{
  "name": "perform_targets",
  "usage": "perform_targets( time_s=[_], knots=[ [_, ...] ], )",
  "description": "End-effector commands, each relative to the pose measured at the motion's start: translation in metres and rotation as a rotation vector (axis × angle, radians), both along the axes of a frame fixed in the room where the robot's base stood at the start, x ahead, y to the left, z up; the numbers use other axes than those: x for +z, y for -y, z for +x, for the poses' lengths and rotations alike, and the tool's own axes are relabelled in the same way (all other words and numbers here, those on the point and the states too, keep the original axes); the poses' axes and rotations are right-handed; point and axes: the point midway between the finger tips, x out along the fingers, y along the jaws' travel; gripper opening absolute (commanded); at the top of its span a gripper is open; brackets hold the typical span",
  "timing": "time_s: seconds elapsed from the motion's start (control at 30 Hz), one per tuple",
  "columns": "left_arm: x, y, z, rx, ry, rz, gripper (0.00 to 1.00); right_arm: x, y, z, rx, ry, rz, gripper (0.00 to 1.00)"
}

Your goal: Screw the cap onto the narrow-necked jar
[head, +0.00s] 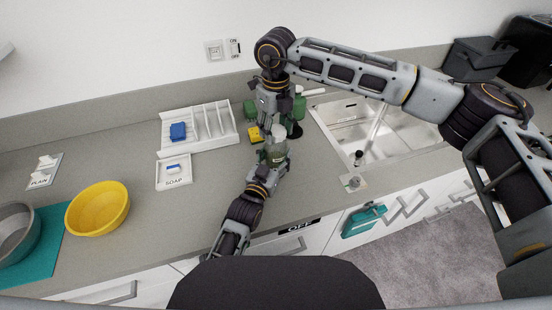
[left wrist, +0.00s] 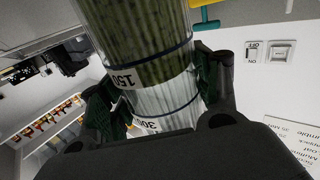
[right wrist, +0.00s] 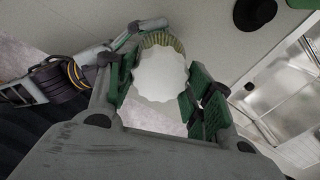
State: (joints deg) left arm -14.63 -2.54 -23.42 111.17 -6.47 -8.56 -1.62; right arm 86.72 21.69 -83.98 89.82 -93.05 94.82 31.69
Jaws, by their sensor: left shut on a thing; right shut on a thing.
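The jar (left wrist: 150,75) is clear with dark bands, volume marks and green contents. My left gripper (head: 273,157) is shut around it and holds it over the counter near its front edge; the pads press both sides in the left wrist view. The white scalloped cap (right wrist: 159,75) sits at the jar's mouth in the right wrist view, and it also shows in the head view (head: 279,131). My right gripper (right wrist: 160,88) is shut on the cap from above. The jar's neck and thread are hidden, so how far the cap is seated cannot be told.
A sink (head: 345,112) with a tap lies to the right. A yellow sponge (head: 254,136), white rack (head: 200,127), soap tray (head: 174,172) and yellow bowl (head: 97,208) are to the left. The counter between bowl and jar is clear.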

Motion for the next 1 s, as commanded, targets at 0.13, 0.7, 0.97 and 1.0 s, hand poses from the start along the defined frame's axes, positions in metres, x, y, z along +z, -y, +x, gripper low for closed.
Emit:
perform_targets(
  time_s=[0.13,0.7,0.97,1.0],
  knots=[
    [-0.0006,-0.0003,0.0000,0.000,-0.001,0.001,0.00,0.0000,0.0001,0.0006,-0.117,0.001,0.001,0.23],
    [-0.0005,-0.0001,-0.0002,0.000,0.000,0.002,0.00,-0.0004,-0.0001,0.0008,-0.569,0.002,0.001,0.23],
    [-0.0005,0.0000,-0.0002,0.000,0.000,0.002,0.00,-0.0004,0.0001,0.0009,-0.679,0.002,0.001,0.23],
    [-0.0005,0.0000,-0.0002,0.000,0.000,0.002,0.00,-0.0003,0.0000,0.0010,-0.678,0.002,0.001,0.23]
  ],
)
